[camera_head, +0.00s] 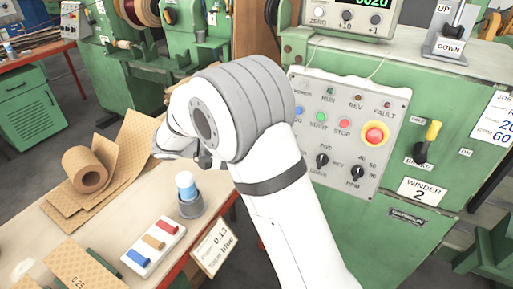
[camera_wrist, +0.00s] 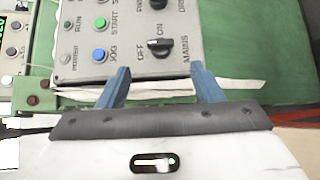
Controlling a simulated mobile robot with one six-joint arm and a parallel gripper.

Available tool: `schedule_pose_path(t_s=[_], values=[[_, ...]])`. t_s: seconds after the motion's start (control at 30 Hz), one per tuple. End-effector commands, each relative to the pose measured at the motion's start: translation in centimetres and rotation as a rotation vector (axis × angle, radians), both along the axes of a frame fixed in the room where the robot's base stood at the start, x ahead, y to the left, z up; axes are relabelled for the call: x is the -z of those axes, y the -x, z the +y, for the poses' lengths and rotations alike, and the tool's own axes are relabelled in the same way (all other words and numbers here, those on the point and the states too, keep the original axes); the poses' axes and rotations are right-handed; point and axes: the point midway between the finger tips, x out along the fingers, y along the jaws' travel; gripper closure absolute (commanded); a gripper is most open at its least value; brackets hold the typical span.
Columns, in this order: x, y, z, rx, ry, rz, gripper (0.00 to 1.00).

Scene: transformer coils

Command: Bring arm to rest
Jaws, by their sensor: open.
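My gripper (camera_wrist: 157,82) shows in the wrist view with two blue fingers spread apart and nothing between them. It faces the lower part of the grey control panel (camera_wrist: 120,35), near the MAINS knob (camera_wrist: 160,45) and the green and blue buttons. I cannot tell whether the fingers touch anything. In the head view my white arm crosses the middle, and its elbow hides part of the bench and machine. The gripper's fingers are hidden there behind the arm. The panel (camera_head: 345,135) stands to the right of the arm on the green winder.
A wooden bench (camera_head: 40,235) at left holds a tan paper roll (camera_head: 85,170), a grey cup (camera_head: 191,205) with a blue-and-white item, and a white tray (camera_head: 152,247) with coloured pieces. A red emergency button (camera_head: 375,134) and yellow-handled brake lever (camera_head: 427,141) stick out at right.

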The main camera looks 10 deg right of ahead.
Motion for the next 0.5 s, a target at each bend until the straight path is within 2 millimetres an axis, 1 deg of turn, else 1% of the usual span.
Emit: schedule_pose_path(t_s=[0.33,0.43,0.5], values=[[-0.1,0.1,-0.2,0.003,-0.005,0.002,0.40],[-0.6,0.8,-1.4,0.024,-0.049,0.019,0.40],[-1.2,1.9,-2.9,0.054,-0.117,0.042,0.40]])
